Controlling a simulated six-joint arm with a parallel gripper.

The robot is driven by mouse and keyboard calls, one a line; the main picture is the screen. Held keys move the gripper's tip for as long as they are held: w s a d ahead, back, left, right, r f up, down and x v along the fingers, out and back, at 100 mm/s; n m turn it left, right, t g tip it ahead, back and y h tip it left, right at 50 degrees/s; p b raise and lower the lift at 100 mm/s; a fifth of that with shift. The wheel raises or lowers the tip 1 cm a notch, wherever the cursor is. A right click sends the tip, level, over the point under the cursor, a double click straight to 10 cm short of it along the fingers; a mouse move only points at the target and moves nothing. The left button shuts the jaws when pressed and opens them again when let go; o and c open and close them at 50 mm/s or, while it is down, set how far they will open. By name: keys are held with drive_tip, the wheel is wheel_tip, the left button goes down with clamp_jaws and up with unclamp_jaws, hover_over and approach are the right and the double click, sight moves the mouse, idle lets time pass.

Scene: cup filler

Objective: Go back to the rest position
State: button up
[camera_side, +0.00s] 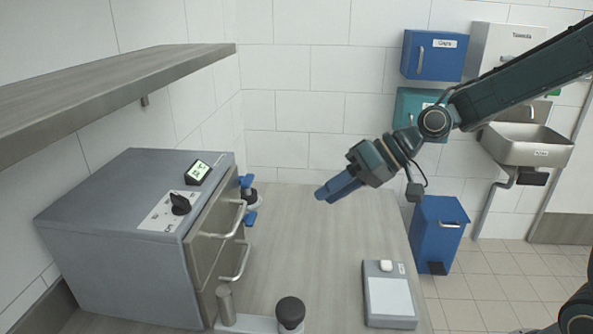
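My gripper (326,193) is in the air over the worktop (320,245), right of the grey machine. Its blue fingers point down and to the left. They show as one overlapping shape, so I cannot tell whether they are open or shut. No object shows in them. My arm reaches in from the upper right.
The grey machine (110,205) has a dial, a small display and two handled drawers. Blue-handled items (247,182) are behind its right edge. A black-topped object (290,312) stands in front. A flat grey device (390,300) lies at right. A shelf (110,85) overhangs the left.

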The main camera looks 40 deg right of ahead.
drive_tip(key=s+d+r+h, duration=0.2)
drive_tip(key=s+d+h, duration=0.2)
drive_tip(key=s, duration=0.7)
drive_tip(key=s+d+r+h, duration=0.2)
drive_tip(key=s+d+h, duration=0.2)
drive_tip(key=s, duration=0.8)
drive_tip(key=shift+d+m+g, duration=0.3)
drive_tip(key=shift+d+g, duration=0.1)
drive_tip(key=shift+d, duration=0.85)
